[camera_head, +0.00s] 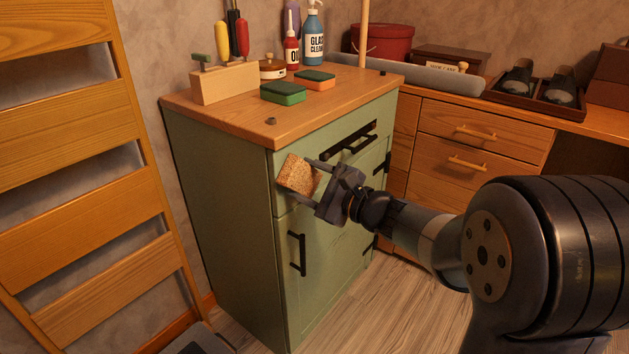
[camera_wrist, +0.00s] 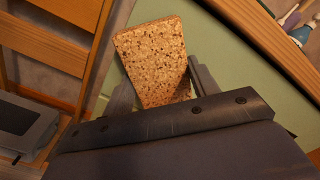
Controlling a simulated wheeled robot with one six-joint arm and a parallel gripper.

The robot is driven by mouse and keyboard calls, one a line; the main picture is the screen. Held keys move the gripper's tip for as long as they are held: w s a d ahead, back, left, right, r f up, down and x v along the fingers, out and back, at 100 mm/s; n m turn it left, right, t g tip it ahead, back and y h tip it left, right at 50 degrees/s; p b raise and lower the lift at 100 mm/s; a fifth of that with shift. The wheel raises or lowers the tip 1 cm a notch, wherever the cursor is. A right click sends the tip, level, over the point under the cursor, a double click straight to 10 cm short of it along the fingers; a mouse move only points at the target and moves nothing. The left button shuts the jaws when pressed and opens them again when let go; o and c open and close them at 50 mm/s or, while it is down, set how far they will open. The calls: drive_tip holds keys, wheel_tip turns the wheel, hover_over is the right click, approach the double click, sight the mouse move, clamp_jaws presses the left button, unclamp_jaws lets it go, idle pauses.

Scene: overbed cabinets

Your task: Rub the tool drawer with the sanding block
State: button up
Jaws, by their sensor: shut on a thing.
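The sanding block (camera_head: 298,174) is a speckled tan-brown block held between the fingers of my gripper (camera_head: 312,179). It also shows in the wrist view (camera_wrist: 153,62), sticking out past the fingers of my gripper (camera_wrist: 155,92). The tool drawer (camera_head: 338,150) is the green top drawer of the cabinet, with a black bar handle, and it looks closed. My gripper is in front of the left part of the drawer front and hides some of it. The block is at or very near the drawer front; I cannot tell whether they touch.
A black door handle (camera_head: 297,254) juts out below the drawer. A wooden ladder-like frame (camera_head: 85,139) stands at left. A wooden desk (camera_head: 475,125) stands right.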

drive_tip(key=shift+s+a, duration=0.2)
drive_tip(key=shift+s, duration=0.05)
drive_tip(key=v, duration=0.6)
drive_tip(key=shift+b, duration=0.4)
drive_tip(key=shift+s+d+f, duration=0.1)
drive_tip(key=v, duration=0.2)
drive_tip(key=shift+s+d, duration=0.25)
drive_tip(key=shift+d, duration=0.05)
idle(0.6)
